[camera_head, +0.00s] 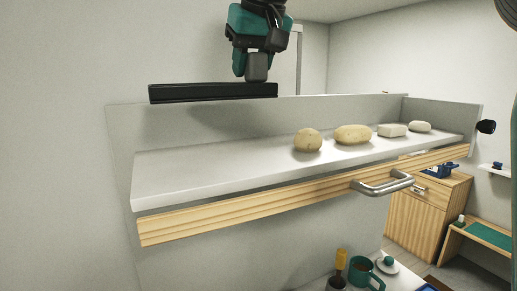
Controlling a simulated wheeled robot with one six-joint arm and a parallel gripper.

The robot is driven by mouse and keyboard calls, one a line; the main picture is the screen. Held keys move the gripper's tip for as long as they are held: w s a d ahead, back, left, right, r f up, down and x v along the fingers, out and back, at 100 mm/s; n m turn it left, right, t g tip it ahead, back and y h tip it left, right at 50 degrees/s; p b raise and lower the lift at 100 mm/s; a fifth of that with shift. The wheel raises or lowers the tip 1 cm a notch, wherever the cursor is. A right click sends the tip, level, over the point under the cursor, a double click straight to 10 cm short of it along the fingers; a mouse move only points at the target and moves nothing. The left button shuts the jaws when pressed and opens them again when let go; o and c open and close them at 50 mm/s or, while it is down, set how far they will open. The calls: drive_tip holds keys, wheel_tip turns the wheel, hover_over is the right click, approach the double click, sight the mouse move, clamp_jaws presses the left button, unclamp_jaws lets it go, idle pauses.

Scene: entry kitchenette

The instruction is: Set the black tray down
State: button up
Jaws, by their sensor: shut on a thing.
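The black tray (205,93) is a long, thin, dark slab seen from its side. It hangs level in the air above the left part of a white shelf-like surface (180,172). My gripper (257,72) comes down from the top and is shut on the tray near its right end. The fingertips partly hide the tray's upper edge there. The tray appears apart from the surface below it, with a shadow on the grey back panel. What lies inside the tray, if anything, is not visible.
On the white surface stand two potato-like things (308,140) (352,135) and two pale blocks (392,130) (420,127), all toward the right. The surface's left part is clear. A metal handle (383,187) juts from the wooden front. A green mug (362,270) stands below.

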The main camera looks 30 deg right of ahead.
sight(263, 83)
wheel_tip(263, 83, down, 11)
drive_tip(key=shift+f, duration=0.1)
idle(0.3)
drive_tip(key=shift+f, duration=0.2)
drive_tip(key=o, duration=1.1)
drive_tip(key=v, duration=1.1)
drive_tip(key=shift+w+r+p, duration=0.1)
drive_tip(key=shift+p, duration=0.2)
drive_tip(key=shift+s+r, duration=0.45)
drive_tip(key=shift+r, duration=0.1)
